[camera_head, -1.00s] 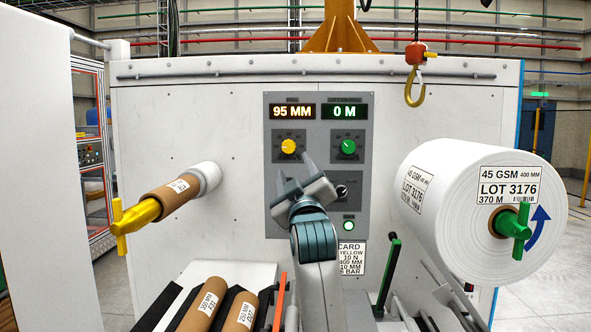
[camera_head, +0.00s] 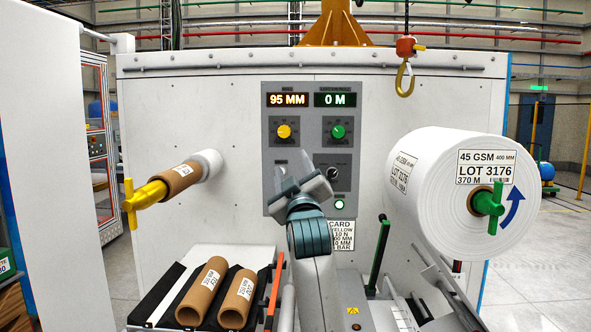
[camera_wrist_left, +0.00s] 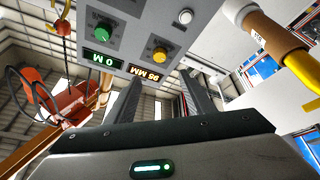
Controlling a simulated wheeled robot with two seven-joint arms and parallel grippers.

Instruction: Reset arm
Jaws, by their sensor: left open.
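My left gripper (camera_head: 293,168) is raised in front of the control panel (camera_head: 311,203). Its fingers are apart, with nothing between them. In the left wrist view the fingers (camera_wrist_left: 160,98) also stand apart and empty, and the panel shows beyond them. The panel has a yellow knob (camera_head: 284,131), a green knob (camera_head: 338,132), a black knob (camera_head: 334,173) and a lit button (camera_head: 339,204). Its displays read 95 MM and 0 M. My right gripper is not in view.
A large white roll (camera_head: 437,212) sits on a green-handled shaft at the right. A brown core (camera_head: 180,178) sits on the yellow-handled shaft at the left. Two cores (camera_head: 203,289) lie on a rack below. A hook (camera_head: 404,80) hangs at upper right.

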